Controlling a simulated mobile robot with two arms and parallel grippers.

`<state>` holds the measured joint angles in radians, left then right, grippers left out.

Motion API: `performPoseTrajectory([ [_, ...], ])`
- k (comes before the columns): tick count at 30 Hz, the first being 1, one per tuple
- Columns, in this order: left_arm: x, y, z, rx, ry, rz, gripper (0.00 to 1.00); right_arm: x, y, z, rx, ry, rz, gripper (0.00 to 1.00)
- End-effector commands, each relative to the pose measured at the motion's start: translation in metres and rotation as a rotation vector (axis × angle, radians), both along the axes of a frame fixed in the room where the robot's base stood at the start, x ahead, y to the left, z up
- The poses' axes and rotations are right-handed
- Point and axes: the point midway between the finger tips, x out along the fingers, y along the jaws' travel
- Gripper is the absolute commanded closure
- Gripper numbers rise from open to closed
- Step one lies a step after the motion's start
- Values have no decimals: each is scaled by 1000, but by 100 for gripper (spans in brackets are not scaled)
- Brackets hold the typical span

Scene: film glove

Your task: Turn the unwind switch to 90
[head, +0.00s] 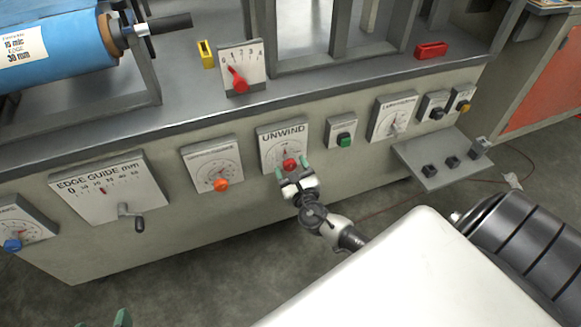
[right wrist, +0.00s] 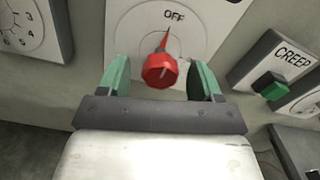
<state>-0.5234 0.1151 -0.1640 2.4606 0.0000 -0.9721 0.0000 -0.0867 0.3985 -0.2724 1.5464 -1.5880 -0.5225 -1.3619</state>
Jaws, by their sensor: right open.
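The UNWIND panel (head: 274,138) is on the front of the machine, with a red switch knob (head: 290,164) on its dial. In the right wrist view the red knob (right wrist: 160,68) has its pointer up, just left of the OFF mark. My right gripper (head: 294,172) is open at the panel. In the right wrist view its green fingers (right wrist: 160,80) stand on either side of the knob, with gaps on both sides. At the bottom left of the head view, green tips (head: 122,318) just show, probably of my left gripper; most of it is out of frame.
An orange knob (head: 221,184) is left of the UNWIND panel. The CREEP green button (right wrist: 274,88) is to the right. A crank (head: 139,222) sticks out under the edge guide panel (head: 108,189). A small shelf (head: 418,152) juts out at the right.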

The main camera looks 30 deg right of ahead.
Motion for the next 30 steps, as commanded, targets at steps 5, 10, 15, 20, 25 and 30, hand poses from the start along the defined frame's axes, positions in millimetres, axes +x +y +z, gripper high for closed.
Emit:
performPoseTrajectory([
  [5,3,-2,3,-7,-31,-2,34,9,-2,0,1,0,-1,35],
  [10,4,-2,3,-8,-34,-2,34,9,-2,0,1,0,-1,35],
  [15,4,-2,3,-8,-33,-2,34,9,-2,0,1,0,-1,52],
  [20,4,-2,3,-8,-32,-2,34,8,-2,0,1,0,-1,76],
  [25,4,-2,3,-8,-32,-2,34,8,-2,0,4,-1,0,84],
  [30,8,-4,7,-19,-78,-5,34,8,-2,-1,33,-8,0,84],
])
